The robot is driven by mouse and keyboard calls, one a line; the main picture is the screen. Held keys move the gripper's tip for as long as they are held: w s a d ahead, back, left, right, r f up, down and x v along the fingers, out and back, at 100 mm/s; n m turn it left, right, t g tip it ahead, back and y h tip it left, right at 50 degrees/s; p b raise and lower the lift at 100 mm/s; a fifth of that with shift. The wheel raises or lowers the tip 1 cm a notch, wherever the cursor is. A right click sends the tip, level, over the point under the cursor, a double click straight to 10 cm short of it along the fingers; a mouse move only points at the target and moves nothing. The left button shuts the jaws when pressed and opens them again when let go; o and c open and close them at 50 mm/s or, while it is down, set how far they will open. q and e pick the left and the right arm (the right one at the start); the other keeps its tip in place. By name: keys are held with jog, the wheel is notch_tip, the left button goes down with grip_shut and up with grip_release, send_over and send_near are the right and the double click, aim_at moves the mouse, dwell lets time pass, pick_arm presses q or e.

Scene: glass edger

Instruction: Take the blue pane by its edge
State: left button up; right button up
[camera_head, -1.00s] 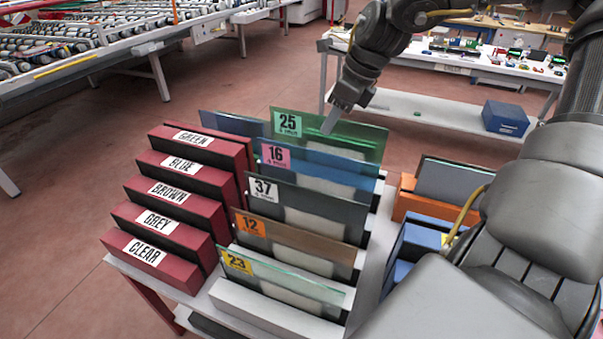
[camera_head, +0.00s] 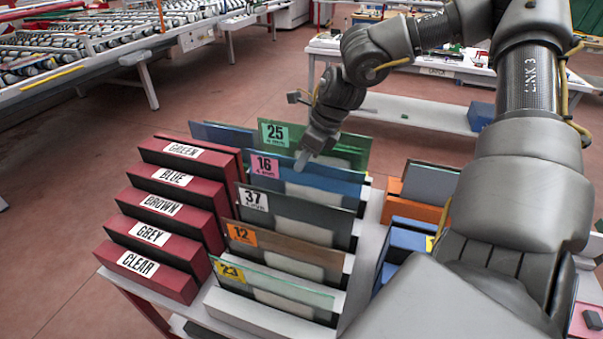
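The blue pane (camera_head: 338,179) stands on edge in the rack, with a pink label reading 16 at its upper left corner. It is between the green pane (camera_head: 345,150) labelled 25 behind it and the dark grey pane (camera_head: 285,209) labelled 37 in front. My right gripper (camera_head: 300,162) points down at the blue pane's top edge, just right of the pink label. The fingertips overlap that edge in the picture. I cannot tell whether they touch it, or whether they are open. My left gripper is not in view.
Brown (camera_head: 290,252) and clear (camera_head: 275,288) panes stand nearer in the rack. Red blocks (camera_head: 160,236) with colour names line its left side. Another blue sheet (camera_head: 215,133) shows at the back left. Orange and blue holders (camera_head: 410,209) stand to the right. A workbench (camera_head: 425,112) is behind.

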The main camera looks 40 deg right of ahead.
jog(key=shift+x, duration=0.95)
jog(key=shift+c, duration=0.4)
grip_shut()
dwell(0.3)
